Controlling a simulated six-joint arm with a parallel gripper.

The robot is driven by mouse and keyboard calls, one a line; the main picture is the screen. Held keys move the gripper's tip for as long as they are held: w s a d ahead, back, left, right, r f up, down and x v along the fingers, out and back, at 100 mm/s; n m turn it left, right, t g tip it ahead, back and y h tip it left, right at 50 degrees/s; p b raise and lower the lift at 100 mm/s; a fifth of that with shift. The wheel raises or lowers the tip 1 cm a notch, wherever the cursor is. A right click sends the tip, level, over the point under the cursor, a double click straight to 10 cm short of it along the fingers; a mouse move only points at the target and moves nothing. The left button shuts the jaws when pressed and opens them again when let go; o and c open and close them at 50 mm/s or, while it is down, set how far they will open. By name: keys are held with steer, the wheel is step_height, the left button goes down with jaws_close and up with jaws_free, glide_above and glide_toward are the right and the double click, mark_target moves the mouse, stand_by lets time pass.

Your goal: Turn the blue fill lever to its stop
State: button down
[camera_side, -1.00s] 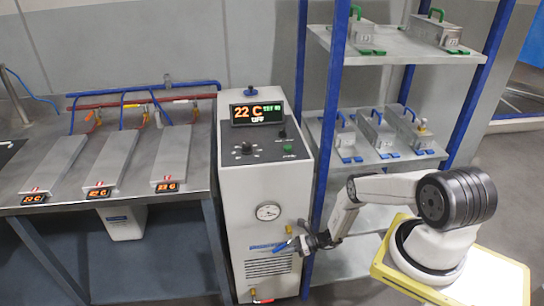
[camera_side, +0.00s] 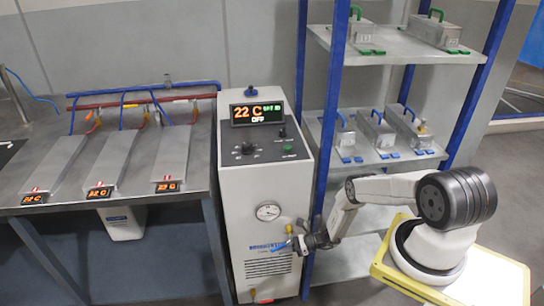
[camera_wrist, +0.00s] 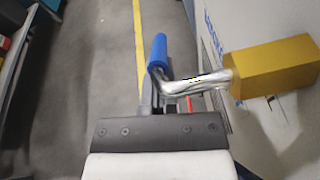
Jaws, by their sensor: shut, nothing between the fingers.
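The fill lever has a blue grip (camera_wrist: 159,53) on a bent chrome rod (camera_wrist: 195,84), which joins a yellow valve body (camera_wrist: 275,68) on the cabinet. In the wrist view the grip points up the picture and the rod runs right to the valve. In the side view the small blue lever (camera_side: 280,247) is on the cabinet front below the gauge. My gripper (camera_wrist: 166,100) is shut and empty, right at the lever's bend. The rod partly hides the fingertips, and I cannot tell whether they touch it. The gripper also shows in the side view (camera_side: 300,243).
The white cabinet (camera_side: 255,190) carries a round gauge (camera_side: 268,211) and a display (camera_side: 257,114) reading 22 C and OFF. A blue-framed shelf (camera_side: 337,100) stands close on its right. A bench (camera_side: 90,205) with metal plates is on the left.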

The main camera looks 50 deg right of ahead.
steer(key=shift+d, duration=0.1)
steer(key=v, duration=0.7)
steer(key=shift+s+d, duration=0.2)
steer(key=shift+s, duration=0.1)
steer(key=shift+r, duration=0.2)
